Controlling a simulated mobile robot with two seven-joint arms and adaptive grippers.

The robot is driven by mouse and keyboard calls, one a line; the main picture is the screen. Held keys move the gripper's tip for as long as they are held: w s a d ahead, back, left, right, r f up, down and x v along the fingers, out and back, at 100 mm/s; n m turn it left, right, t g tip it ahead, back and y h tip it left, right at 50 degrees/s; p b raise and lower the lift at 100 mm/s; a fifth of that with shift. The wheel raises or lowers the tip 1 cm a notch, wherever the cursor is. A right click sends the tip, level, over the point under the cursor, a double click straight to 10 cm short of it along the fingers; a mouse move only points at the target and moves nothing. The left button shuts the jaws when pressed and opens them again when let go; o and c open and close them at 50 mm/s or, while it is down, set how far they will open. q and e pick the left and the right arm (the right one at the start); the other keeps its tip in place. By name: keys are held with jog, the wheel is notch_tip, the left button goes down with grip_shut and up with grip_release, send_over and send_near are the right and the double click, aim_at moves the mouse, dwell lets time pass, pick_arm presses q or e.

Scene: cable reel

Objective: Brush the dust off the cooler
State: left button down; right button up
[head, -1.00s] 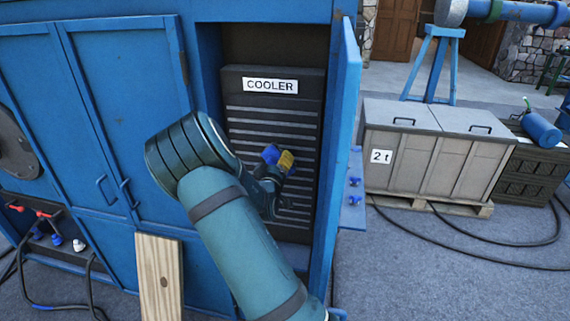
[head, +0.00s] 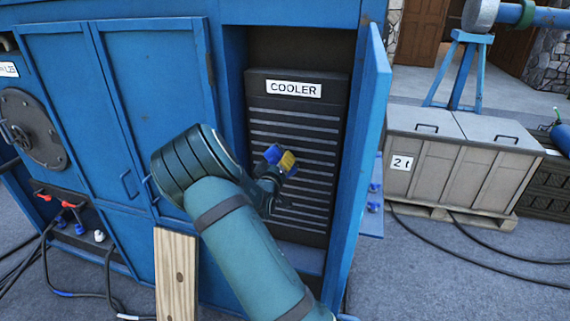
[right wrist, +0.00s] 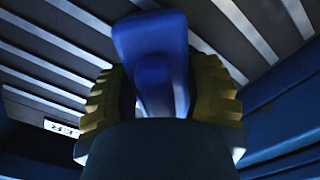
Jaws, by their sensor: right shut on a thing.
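The cooler (head: 315,128) is a dark panel with pale horizontal slats and a white "COOLER" label, set inside an open bay of the blue cabinet. Its slats also show in the right wrist view (right wrist: 215,30). My right gripper (head: 280,163) is in front of the slats, left of the cooler's middle. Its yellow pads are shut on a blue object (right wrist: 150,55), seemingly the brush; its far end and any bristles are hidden. I cannot tell whether it touches the slats. No dust can be made out. My left gripper is not in view.
The blue door (head: 360,160) stands open right of the bay. A wooden plank (head: 177,275) leans at the cabinet's front. A crate marked "2 t" (head: 450,165) stands on a pallet at right. Black cables (head: 500,250) lie on the floor.

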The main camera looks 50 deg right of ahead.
jog(key=shift+w+a+r, duration=0.1)
jog(key=shift+w+a, duration=0.25)
jog(key=shift+w, duration=0.35)
jog(key=shift+w+a, duration=0.3)
jog(key=shift+w, duration=0.35)
jog(key=shift+w+a+p, duration=0.15)
jog(key=shift+w+a, duration=0.3)
jog(key=shift+w, duration=0.35)
jog(key=shift+w+a+p, duration=0.15)
jog(key=shift+w+a, duration=0.25)
jog(key=shift+w, duration=0.4)
jog(key=p+v, duration=0.1)
jog(key=v, duration=0.5)
jog(key=shift+p, duration=0.3)
jog(key=shift+s+a, duration=0.1)
jog(key=shift+s, duration=0.05)
jog(key=v, duration=0.2)
jog(key=shift+s+a+p, duration=0.2)
jog(key=shift+a+p, duration=0.1)
jog(key=shift+a, duration=0.05)
